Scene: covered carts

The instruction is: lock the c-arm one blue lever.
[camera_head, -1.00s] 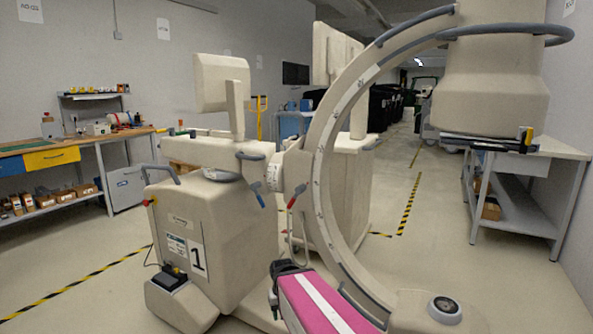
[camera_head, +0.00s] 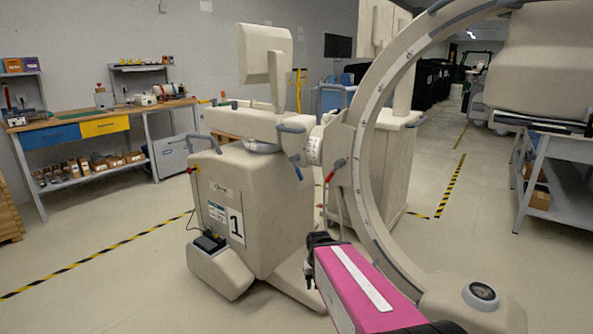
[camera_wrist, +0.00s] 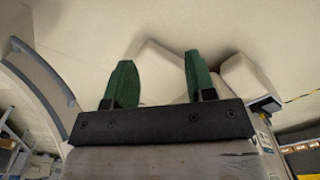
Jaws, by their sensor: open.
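C-arm one (camera_head: 225,215), a beige cart marked with a black "1", stands in the middle of the head view with its large C-shaped arc (camera_head: 362,150) on the right. The blue lever (camera_head: 296,168) hangs angled downward on its upper joint. A red-handled lever (camera_head: 335,170) is just right of it. My gripper (camera_head: 308,278) is in front of the cart, below and apart from the blue lever. In the wrist view, its green fingertips (camera_wrist: 160,82) are spread with nothing between them. The blue lever cannot be made out in the wrist view.
A beige round-topped base end (camera_head: 470,300) lies close to the right of my pink arm. A workbench (camera_head: 110,120) stands at the left wall, a grey table (camera_head: 560,145) at the right. Open floor (camera_head: 110,235) lies left of the cart.

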